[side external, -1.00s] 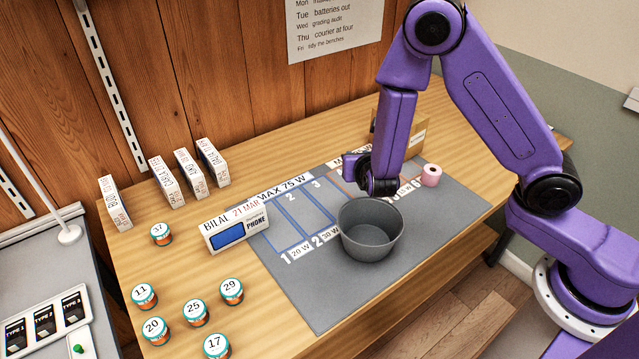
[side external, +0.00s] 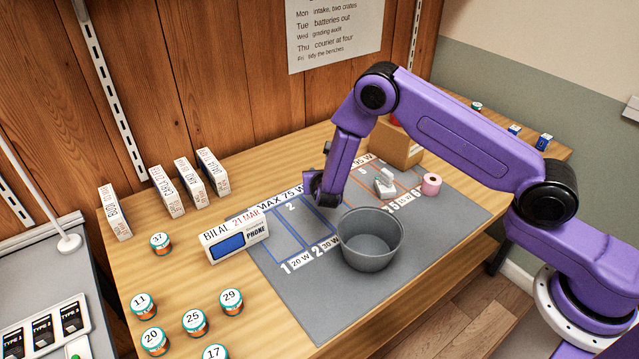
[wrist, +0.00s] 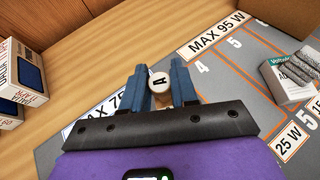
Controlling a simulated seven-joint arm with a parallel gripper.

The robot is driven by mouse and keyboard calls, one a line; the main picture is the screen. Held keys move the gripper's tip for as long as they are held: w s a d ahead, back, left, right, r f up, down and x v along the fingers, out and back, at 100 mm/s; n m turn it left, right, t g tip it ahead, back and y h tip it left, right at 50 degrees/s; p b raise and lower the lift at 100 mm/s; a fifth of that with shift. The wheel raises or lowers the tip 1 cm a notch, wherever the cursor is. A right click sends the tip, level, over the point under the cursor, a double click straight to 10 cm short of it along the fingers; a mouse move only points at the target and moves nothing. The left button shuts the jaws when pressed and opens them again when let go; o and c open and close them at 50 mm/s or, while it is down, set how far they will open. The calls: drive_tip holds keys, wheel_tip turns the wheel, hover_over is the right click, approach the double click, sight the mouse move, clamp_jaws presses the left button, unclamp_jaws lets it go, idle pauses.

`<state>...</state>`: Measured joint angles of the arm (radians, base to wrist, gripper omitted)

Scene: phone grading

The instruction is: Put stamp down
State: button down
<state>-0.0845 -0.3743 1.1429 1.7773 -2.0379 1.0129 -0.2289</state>
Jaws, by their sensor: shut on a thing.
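The stamp (wrist: 159,83) shows in the wrist view as a pale round end marked "A" between two blue fingers. My gripper (wrist: 160,90) is shut on it. In the side view my gripper (side external: 312,186) hangs over the back left of the grey mat, near the "MAX 75 W" strip. The stamp is hidden or too small to make out there. I cannot tell whether the stamp touches the surface below.
A dark grey bin (side external: 370,240) stands at the mat's front. A "PHONE" box (side external: 236,238) is left of the mat. A grey-white block (side external: 385,184), a pink roll (side external: 431,184) and a cardboard box (side external: 396,148) are at the right. Several labelled jars and upright boxes occupy the left.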

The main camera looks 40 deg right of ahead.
drive_tip(key=shift+w+f, duration=0.1)
drive_tip(key=shift+f, duration=1.6)
drive_tip(key=c, duration=0.9)
unclamp_jaws()
drive_tip(key=shift+f, duration=0.1)
drive_tip(key=shift+o, duration=0.2)
drive_tip(key=v, duration=1.2)
